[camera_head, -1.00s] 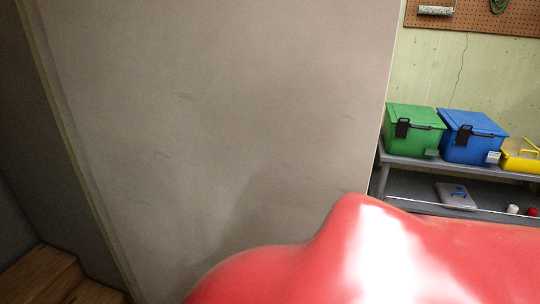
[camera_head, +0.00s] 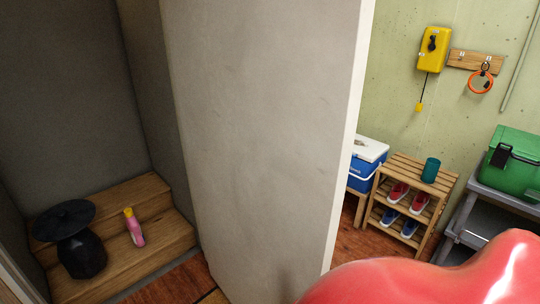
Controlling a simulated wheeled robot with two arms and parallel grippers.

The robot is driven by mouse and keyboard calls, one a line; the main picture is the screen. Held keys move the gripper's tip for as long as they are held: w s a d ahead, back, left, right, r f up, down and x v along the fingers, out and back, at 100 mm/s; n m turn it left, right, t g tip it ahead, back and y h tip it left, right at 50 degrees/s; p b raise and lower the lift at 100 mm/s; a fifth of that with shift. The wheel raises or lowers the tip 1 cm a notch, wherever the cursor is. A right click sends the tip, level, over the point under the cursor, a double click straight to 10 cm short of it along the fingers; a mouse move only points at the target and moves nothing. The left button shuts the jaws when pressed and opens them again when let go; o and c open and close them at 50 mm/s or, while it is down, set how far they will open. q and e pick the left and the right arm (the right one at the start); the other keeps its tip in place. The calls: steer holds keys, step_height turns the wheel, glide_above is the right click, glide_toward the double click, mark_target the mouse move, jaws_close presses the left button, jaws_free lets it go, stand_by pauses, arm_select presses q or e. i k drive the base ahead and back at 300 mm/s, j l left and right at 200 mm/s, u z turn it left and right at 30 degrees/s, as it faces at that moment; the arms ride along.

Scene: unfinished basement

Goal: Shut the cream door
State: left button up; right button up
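The cream door (camera_head: 265,120) stands open in the middle of the head view, its flat face towards me and its pale free edge on the right. To its left is a dark recess with wooden steps (camera_head: 150,255). A large glossy red surface (camera_head: 440,275) covers the bottom right, in front of the door's lower corner; I cannot tell what it belongs to. Neither of my grippers shows. The door's handle and hinges are not visible.
Right of the door are a blue cooler (camera_head: 362,172), a wooden shoe rack (camera_head: 440,185) and a green bin (camera_head: 515,165) on a grey shelf. A yellow box (camera_head: 431,45) hangs on the wall.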

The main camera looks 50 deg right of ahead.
mark_target(269, 92)
steer(key=k+l, duration=0.2)
steer(key=l, duration=0.2)
steer(key=k+l+u, duration=0.1)
steer(key=l, duration=0.3)
steer(key=k+l, duration=0.3)
steer(key=l, duration=0.75)
steer(key=k+l+u, duration=0.1)
steer(key=l, duration=1.4)
